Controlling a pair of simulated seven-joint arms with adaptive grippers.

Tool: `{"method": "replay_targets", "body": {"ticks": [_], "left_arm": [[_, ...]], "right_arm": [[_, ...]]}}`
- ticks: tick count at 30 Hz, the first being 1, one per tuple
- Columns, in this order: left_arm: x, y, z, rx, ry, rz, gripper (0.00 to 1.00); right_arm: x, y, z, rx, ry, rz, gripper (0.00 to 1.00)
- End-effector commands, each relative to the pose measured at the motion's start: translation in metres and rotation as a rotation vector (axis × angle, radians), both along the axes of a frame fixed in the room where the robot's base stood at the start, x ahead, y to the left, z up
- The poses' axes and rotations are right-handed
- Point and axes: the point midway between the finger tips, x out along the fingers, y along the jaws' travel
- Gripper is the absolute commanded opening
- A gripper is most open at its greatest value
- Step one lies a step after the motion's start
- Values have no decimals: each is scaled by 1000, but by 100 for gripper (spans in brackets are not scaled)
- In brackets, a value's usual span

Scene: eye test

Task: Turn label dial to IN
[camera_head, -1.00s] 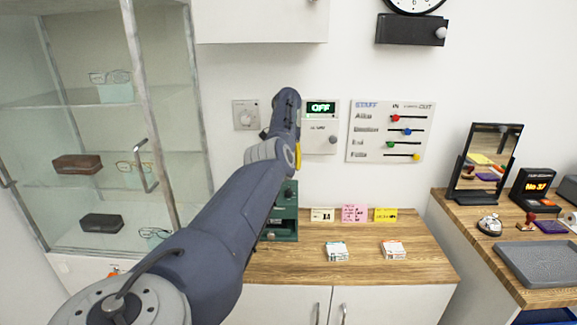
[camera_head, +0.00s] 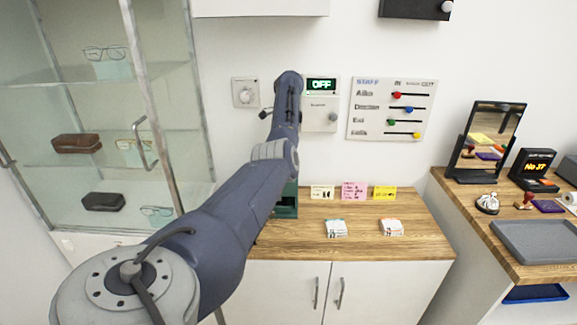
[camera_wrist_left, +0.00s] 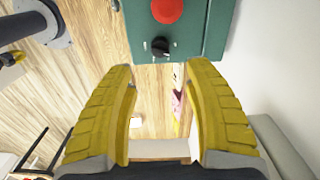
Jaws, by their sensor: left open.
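A green machine (camera_head: 287,205) stands on the wooden counter, mostly hidden behind my left arm in the head view. In the left wrist view its green face (camera_wrist_left: 195,45) carries a round red button (camera_wrist_left: 167,10) and a small black dial (camera_wrist_left: 160,47) below it. The dial's labels and setting cannot be read. My left gripper (camera_wrist_left: 160,72) is open, its yellow fingers apart and empty, with the dial just beyond the gap between the fingertips. The gripper is hidden by my arm in the head view. My right gripper is not in view.
A wall dial (camera_head: 245,93), an "OFF" display (camera_head: 321,85) and a staff slider board (camera_head: 391,109) hang behind. A glass cabinet (camera_head: 105,130) stands left; a grey tray (camera_head: 545,245) lies right.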

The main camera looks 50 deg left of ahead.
Motion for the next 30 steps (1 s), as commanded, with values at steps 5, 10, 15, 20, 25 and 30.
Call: {"method": "replay_targets", "body": {"ticks": [5, 10, 15, 20, 25, 30], "left_arm": [[-1, 0, -34, 1, 4, 0, 52], [-1, 0, -62, 0, 4, 0, 52], [-1, 0, -82, 0, 2, 0, 52], [0, 0, -94, 1, 2, 1, 52], [0, 0, -99, 1, 0, 0, 52], [0, 0, -100, 1, -1, 0, 52]], "right_arm": [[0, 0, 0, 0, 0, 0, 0], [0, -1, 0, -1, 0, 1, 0], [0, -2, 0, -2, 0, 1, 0], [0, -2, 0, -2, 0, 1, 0], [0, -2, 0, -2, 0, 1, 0], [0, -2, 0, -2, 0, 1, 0]]}}
